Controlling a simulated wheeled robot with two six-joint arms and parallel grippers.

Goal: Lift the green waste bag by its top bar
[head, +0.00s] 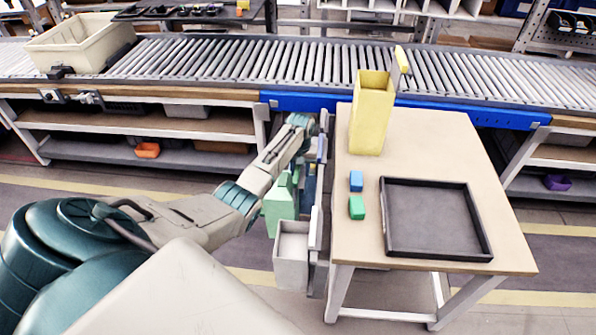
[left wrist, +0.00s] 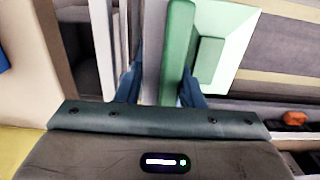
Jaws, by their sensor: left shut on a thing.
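The green waste bag (head: 279,208) hangs at the left side of the table, pale green with a darker green bar at its top. In the left wrist view the green top bar (left wrist: 178,50) runs between my blue fingers, with the pale bag (left wrist: 232,28) beside it. My left gripper (head: 305,178) is shut on the bar; it also shows in the left wrist view (left wrist: 162,92). My arm and the rack partly hide the grip in the head view. My right gripper is out of view.
A grey-white bin (head: 291,262) sits close below the bag, by an upright rack panel (head: 317,222). The table (head: 440,150) carries a yellow container (head: 371,118), a blue block (head: 356,181), a green block (head: 356,207) and a black tray (head: 436,251). A roller conveyor (head: 240,62) runs behind.

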